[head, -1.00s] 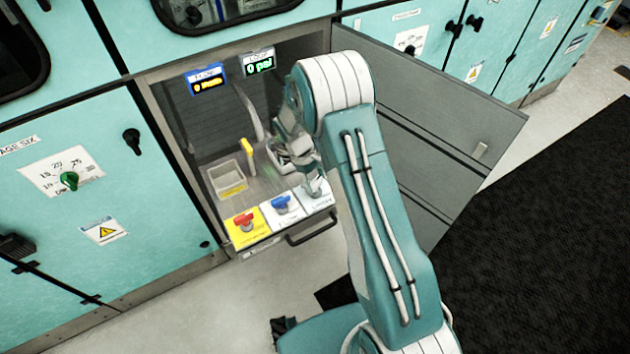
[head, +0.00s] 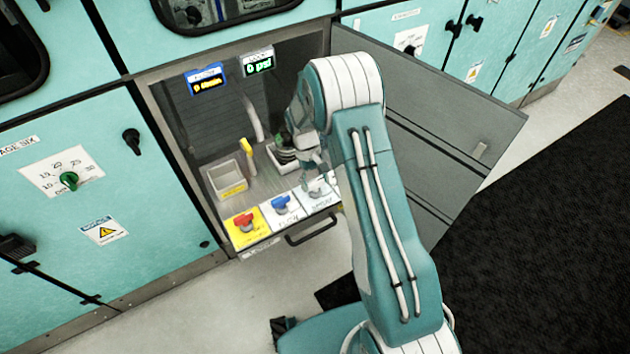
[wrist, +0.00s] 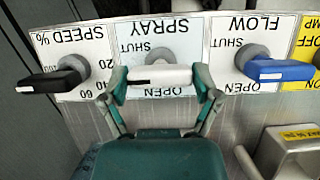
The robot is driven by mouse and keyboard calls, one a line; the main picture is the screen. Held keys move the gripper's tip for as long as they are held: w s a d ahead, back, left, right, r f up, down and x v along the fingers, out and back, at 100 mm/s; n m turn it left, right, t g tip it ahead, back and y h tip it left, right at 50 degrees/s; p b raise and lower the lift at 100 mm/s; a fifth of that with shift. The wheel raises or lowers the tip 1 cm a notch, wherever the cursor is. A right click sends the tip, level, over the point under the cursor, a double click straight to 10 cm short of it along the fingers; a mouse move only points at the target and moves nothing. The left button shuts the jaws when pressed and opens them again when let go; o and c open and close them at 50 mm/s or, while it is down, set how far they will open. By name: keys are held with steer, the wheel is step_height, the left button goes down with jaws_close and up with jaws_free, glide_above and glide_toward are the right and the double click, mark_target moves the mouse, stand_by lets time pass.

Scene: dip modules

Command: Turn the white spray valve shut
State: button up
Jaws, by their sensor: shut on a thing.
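The white spray valve (wrist: 160,76) has a white bar handle on a round grey knob. In the wrist view it lies crosswise in front of a plate (wrist: 186,48) marked SPRAY, SHUT and OPEN, whose lettering appears upside down. My gripper (wrist: 160,84) is shut on the white handle, with a teal finger at each end of it. In the head view my gripper (head: 312,166) is over the rightmost of the panel's front plates, and my arm hides part of that area.
The blue flow valve (wrist: 278,69) and black speed knob (wrist: 52,78) flank the white handle closely. A red valve (head: 246,223) sits on a yellow plate. A pale bin (head: 227,178) and a yellow-handled tool (head: 247,152) stand behind. An open grey door (head: 450,130) is at right.

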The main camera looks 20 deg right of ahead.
steer(key=o, duration=1)
steer(key=shift+c, duration=0.2)
steer(key=v, duration=1.2)
